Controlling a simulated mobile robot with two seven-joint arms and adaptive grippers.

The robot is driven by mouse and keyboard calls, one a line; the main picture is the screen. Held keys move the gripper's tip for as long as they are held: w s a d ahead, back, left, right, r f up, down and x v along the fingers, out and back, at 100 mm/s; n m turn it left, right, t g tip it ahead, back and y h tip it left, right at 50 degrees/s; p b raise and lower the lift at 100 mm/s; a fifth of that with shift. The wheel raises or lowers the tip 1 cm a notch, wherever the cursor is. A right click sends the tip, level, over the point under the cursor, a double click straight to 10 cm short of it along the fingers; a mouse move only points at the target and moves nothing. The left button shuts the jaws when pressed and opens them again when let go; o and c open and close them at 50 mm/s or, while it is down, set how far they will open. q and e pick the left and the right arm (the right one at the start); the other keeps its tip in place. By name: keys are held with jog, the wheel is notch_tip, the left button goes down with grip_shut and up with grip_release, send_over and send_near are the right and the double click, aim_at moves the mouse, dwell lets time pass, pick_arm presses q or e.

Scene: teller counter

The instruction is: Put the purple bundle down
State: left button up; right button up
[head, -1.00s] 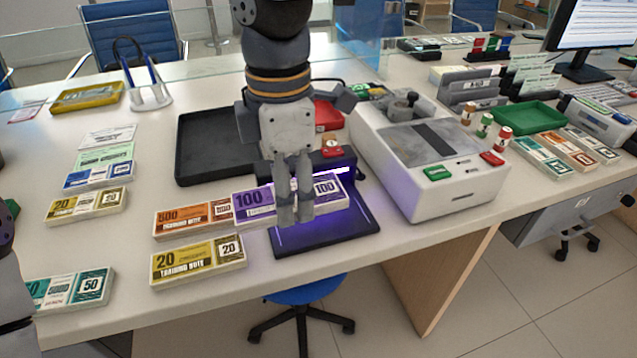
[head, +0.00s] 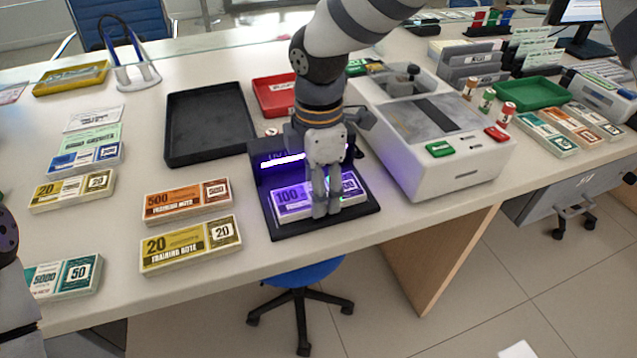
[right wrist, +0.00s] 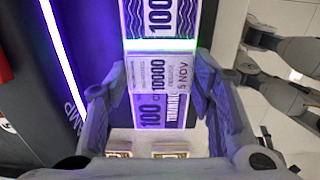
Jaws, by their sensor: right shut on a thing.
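The purple bundle (head: 291,203), marked 100, is at the black lamp stand (head: 283,229) under its violet light. My right gripper (head: 326,210) is shut on the bundle's middle from above. In the right wrist view the purple bundle (right wrist: 158,18) runs between the two fingers (right wrist: 163,95). The bundle looks level and low over the stand's base; I cannot tell whether it touches. Part of my left arm shows at the left edge of the head view, but its gripper is out of the picture.
An orange bundle (head: 187,201) and a yellow bundle (head: 190,246) lie left of the stand. A black tray (head: 168,128) and a red tray (head: 272,97) are behind. A white counting machine (head: 460,185) stands close on the right. The counter's front edge is just before the stand.

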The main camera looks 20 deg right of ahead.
jog(key=o, duration=1.2)
pick_arm(q)
jog(key=shift+w+r+p, duration=0.35)
jog(key=shift+w+r, duration=0.1)
jog(key=shift+w, duration=0.05)
pick_arm(e)
notch_tip(320, 180, up, 12)
jog(key=shift+r, duration=0.15)
